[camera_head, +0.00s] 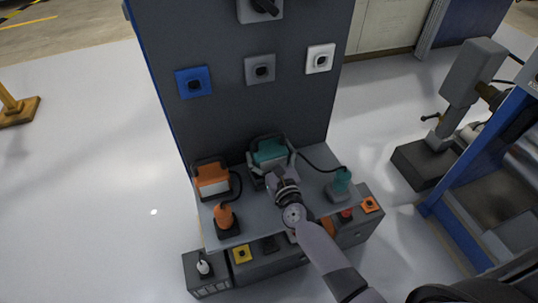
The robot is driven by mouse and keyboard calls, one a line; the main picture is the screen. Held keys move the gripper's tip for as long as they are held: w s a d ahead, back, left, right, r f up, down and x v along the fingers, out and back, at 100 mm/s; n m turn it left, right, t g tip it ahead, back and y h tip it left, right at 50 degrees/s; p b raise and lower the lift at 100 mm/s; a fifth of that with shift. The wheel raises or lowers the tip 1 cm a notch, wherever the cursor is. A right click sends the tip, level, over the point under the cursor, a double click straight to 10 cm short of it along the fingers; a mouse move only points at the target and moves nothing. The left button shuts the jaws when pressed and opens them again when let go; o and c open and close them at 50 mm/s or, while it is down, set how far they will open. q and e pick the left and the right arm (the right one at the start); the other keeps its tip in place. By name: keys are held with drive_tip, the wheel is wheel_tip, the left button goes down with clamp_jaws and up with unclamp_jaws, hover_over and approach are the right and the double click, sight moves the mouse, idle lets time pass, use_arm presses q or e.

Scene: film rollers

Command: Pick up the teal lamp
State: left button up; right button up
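A boxy teal unit (269,151), which looks like the teal lamp, stands at the back of the grey shelf against the dark panel. My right gripper (270,163) reaches in from the lower right and is at the front of the boxy teal unit. Its fingers look spread to either side of the unit. The gripper hides the unit's lower front, and I cannot tell whether the fingers touch it. My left gripper is not in view.
An orange boxed unit (212,179) and an orange piece (226,216) stand on the shelf's left. Blue (194,82), grey (260,69) and white (320,58) square plates are on the panel. Lower boxes with buttons (242,254) sit in front. A blue-framed machine (470,165) stands right.

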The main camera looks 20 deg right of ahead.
drive_tip(key=c, duration=1.2)
drive_tip(key=shift+o, duration=0.2)
drive_tip(key=shift+r, duration=0.15)
